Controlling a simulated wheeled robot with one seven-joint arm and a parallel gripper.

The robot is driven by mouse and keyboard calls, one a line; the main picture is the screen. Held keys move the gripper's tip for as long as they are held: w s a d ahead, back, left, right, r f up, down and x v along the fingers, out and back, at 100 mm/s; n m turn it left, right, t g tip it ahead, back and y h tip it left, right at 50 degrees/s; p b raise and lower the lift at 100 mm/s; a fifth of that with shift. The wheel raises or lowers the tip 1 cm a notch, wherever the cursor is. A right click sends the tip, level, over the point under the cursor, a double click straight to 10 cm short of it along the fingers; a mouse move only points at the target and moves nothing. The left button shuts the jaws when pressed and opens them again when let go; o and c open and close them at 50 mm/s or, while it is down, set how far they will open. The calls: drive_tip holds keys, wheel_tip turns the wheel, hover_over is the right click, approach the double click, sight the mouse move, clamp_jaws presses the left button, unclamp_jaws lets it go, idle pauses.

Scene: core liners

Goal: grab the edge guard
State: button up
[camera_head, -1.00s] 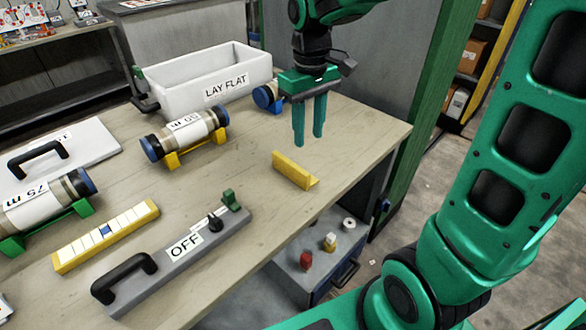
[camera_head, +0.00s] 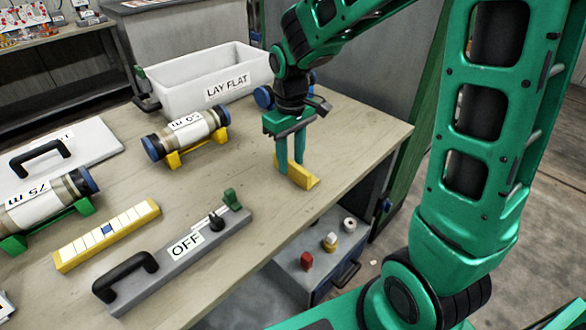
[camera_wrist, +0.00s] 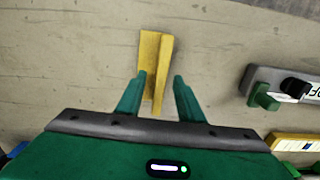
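The edge guard, taken to be the yellow L-shaped strip (camera_head: 304,178), lies on the table near its right front edge. In the wrist view the yellow strip (camera_wrist: 154,50) runs away from me, with its near end between my fingers. My gripper (camera_head: 291,166) points down at the strip's far left end. In the wrist view my gripper (camera_wrist: 160,76) is open, with one finger on each side of the strip. The left finger is close to the strip and a gap shows at the right finger. I cannot tell whether either finger touches it.
A grey bar marked OFF (camera_head: 180,256) with a black handle lies to the left front. A yellow block strip (camera_head: 84,248) and labelled core tubes (camera_head: 186,138) lie farther left. A white LAY FLAT bin (camera_head: 186,82) stands behind. The table between is clear.

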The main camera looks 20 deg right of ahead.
drive_tip(key=shift+f, duration=0.95)
clamp_jaws()
